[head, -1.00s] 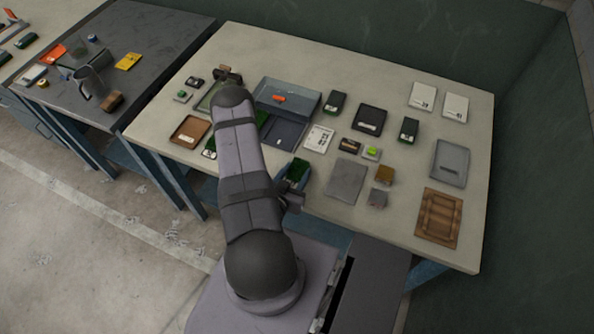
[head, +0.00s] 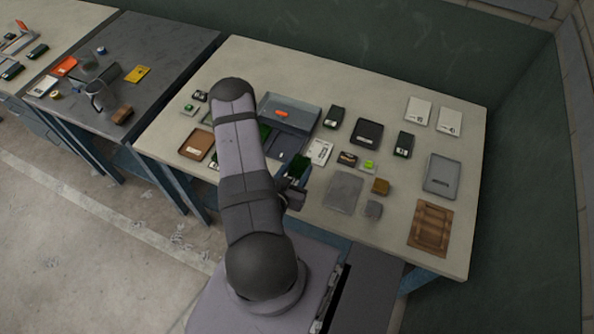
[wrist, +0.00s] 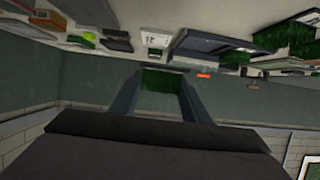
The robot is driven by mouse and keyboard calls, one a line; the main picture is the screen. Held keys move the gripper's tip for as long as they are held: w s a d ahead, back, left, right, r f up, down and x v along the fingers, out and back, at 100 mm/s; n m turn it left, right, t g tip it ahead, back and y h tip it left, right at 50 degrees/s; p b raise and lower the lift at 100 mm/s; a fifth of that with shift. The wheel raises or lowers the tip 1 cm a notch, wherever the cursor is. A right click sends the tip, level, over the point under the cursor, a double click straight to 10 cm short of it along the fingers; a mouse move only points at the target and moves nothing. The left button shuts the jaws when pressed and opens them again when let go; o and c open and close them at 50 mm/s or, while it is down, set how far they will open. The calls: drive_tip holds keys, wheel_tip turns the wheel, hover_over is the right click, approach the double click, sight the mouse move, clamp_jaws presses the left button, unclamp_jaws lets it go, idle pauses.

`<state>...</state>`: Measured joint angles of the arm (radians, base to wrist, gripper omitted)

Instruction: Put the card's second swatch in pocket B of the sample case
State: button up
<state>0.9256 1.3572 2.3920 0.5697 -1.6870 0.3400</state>
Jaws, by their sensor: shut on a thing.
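My gripper (head: 295,182) is shut on a green turf swatch (head: 299,166), held near the bench's front edge, in front of the sample case. In the wrist view the swatch (wrist: 162,82) sits between the two fingers of my gripper (wrist: 160,90). The blue-grey sample case (head: 303,112) stands open behind my arm, with a small orange thing in its back part. My arm hides its left side, and I cannot read its pocket letters. A white printed card (head: 320,151) lies just right of the case; its print is too small to read.
Dark turf pieces (head: 334,117) (head: 403,144), a black tray (head: 367,132), a grey plate (head: 344,192), a brown block (head: 380,187) and a grey block (head: 373,209) lie to the right. A brown tray (head: 197,144) lies left of my arm. Bare bench shows at the back.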

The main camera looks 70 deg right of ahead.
drive_tip(key=shift+w+d+f+b, duration=0.15)
drive_tip(key=shift+f+b, duration=0.45)
drive_tip(key=shift+b, duration=0.3)
drive_tip(key=w+d+r+m+g+b, duration=0.1)
drive_tip(key=w+d+r+b, duration=0.85)
drive_tip(key=d+b, duration=0.45)
wheel_tip(320, 180, down, 7)
drive_tip(key=shift+w+a+n+t+p, duration=0.3)
drive_tip(key=shift+a, duration=0.1)
drive_tip(key=shift+f, duration=0.15)
drive_tip(key=p, duration=0.1)
hover_over(285, 148)
drive_tip(key=shift+f, duration=2.85)
drive_tip(key=shift+s+f, duration=0.1)
drive_tip(key=shift+f+p, duration=0.6)
drive_tip(key=shift+f, duration=1.35)
